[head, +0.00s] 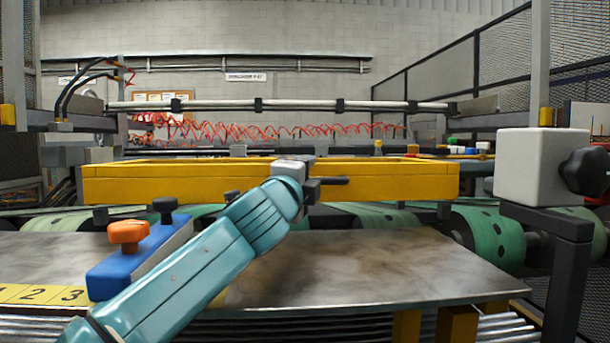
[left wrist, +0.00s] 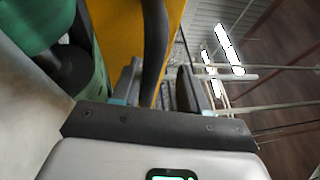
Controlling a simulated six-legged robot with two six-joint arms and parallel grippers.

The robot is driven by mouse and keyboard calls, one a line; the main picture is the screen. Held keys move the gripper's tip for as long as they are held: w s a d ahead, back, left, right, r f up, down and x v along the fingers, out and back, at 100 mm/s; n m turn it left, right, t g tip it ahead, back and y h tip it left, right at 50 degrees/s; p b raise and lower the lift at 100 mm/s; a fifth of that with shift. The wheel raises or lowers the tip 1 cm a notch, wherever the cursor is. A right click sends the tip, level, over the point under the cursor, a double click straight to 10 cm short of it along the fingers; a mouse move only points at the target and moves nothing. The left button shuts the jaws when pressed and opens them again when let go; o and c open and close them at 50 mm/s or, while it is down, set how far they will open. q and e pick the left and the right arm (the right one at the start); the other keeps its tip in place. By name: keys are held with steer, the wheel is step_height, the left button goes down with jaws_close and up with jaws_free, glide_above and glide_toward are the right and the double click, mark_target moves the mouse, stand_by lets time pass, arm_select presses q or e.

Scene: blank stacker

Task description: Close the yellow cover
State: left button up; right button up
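The yellow cover (head: 390,182) is a long, low yellow frame spanning the machine behind the metal plate in the head view. A black bar handle (head: 334,181) juts from its front near the middle. My left gripper (head: 308,184) is at this handle, its teal arm coming up from the lower left and hiding part of the cover. In the left wrist view, the dark curved handle (left wrist: 155,45) runs between the two fingers of my left gripper (left wrist: 160,78), with the yellow cover (left wrist: 112,28) behind. The fingers are apart, with a gap showing beside the handle. My right gripper is out of view.
A brown metal plate (head: 390,272) lies in front of the cover. A blue block with an orange knob (head: 127,232) sits at its left, near yellow number tiles (head: 38,294). A grey block with a black knob (head: 541,163) stands at right. Green rollers (head: 487,236) lie below.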

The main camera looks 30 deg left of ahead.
arm_select(q)
steer(key=shift+s+r, duration=0.1)
steer(key=shift+r, duration=0.05)
steer(key=shift+s+d, duration=0.1)
steer(key=shift+s, duration=0.2)
steer(key=b+v, duration=0.1)
steer(key=v, duration=0.1)
steer(key=b+v, duration=0.2)
steer(key=v, duration=0.1)
steer(key=shift+s+f, duration=0.15)
steer(key=shift+f, duration=0.1)
steer(key=b+v, duration=0.2)
steer(key=v, duration=0.7)
steer(key=shift+d+r, duration=0.1)
steer(key=shift+s+d, duration=0.1)
steer(key=shift+s, duration=0.5)
steer(key=shift+f, duration=0.2)
